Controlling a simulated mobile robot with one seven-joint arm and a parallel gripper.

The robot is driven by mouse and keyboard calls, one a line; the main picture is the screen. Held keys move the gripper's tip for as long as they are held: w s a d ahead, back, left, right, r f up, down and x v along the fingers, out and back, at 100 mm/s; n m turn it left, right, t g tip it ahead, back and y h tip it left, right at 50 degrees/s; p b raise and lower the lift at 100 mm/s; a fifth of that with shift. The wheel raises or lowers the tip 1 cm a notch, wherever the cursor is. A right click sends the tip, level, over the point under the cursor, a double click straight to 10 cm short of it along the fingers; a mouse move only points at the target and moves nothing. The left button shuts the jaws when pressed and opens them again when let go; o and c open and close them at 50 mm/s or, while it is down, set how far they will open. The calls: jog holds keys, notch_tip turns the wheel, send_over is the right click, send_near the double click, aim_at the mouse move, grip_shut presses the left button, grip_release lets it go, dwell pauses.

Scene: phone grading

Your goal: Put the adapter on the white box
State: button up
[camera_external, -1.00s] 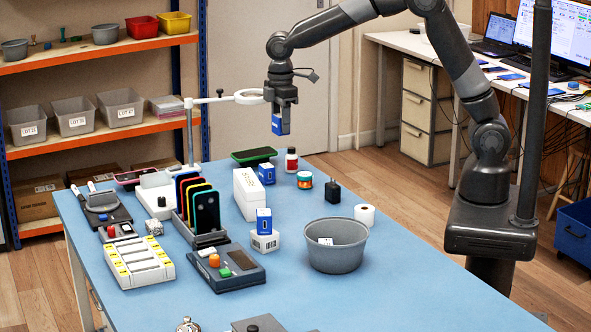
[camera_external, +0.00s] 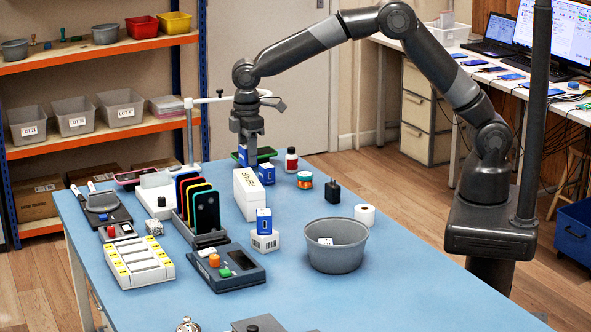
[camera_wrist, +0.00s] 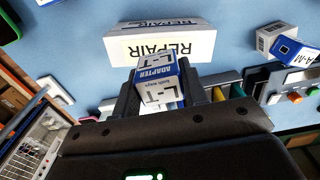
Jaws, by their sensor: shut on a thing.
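The adapter (camera_wrist: 157,83) is a small blue and white carton marked "ADAPTER L-T", held between the fingers of my gripper (camera_wrist: 159,76) in the wrist view. In the external view my gripper (camera_external: 246,141) points down and the adapter's blue side (camera_external: 243,156) shows below it. The white box (camera_external: 248,196) is a long upright block on the blue table; its "REPAIR" label faces up in the wrist view (camera_wrist: 161,47). The adapter is above the table near the far end of the white box. I cannot tell whether they touch.
Another blue carton (camera_external: 266,174) stands close beside the white box. A blue carton (camera_external: 264,219) sits on a small white block (camera_external: 265,241) in front. A rack of phones (camera_external: 205,211) is at the left, a grey bin (camera_external: 337,252) at the right. The table's right front is clear.

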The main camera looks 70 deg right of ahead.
jog(key=shift+f, duration=1.95)
jog(key=shift+f, duration=0.15)
jog(key=o, duration=1)
jog(key=shift+c, duration=0.2)
notch_tip(320, 180, up, 12)
jog(key=shift+r, duration=0.2)
